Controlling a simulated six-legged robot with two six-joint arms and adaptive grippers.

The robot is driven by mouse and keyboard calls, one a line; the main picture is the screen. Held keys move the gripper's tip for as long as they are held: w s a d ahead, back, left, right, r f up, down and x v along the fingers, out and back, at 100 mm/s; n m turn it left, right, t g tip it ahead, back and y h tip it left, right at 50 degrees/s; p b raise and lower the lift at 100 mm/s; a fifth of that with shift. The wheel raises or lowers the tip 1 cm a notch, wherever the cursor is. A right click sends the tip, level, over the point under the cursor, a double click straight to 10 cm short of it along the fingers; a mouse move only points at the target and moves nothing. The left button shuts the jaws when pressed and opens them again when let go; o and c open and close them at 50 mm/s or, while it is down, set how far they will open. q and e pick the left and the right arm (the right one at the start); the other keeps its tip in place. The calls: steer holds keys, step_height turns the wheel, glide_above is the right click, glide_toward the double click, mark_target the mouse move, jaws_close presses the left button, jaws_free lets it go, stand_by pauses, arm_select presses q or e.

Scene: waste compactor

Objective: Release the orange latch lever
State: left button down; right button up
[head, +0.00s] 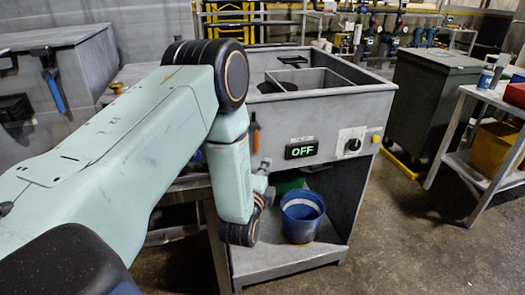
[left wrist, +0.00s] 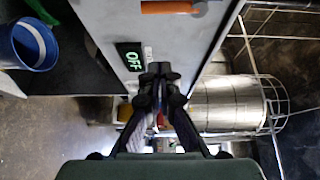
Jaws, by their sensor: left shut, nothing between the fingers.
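The orange latch lever (head: 255,136) hangs upright on the front of the grey compactor (head: 330,103), left of the lit OFF display (head: 301,150). My right gripper is in neither view.
A blue bucket (head: 302,217) stands on the shelf under the compactor. A knob panel (head: 350,143) and yellow button (head: 376,139) are at its right. A green bin (head: 432,100) and side table (head: 487,97) stand right. The floor in front is clear.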

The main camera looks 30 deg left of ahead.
mark_target(255, 137)
arm_select(q)
steer(key=b+x, duration=0.1)
steer(key=x, duration=0.9)
steer(key=s+a, duration=0.2)
steer(key=shift+s+a, duration=0.25)
steer(key=shift+a, duration=0.15)
steer(key=shift+d+r, duration=0.1)
steer(key=shift+d, duration=0.05)
steer(key=shift+w, duration=0.1)
steer(key=shift+m+p, duration=0.3)
steer(key=shift+p, duration=0.6)
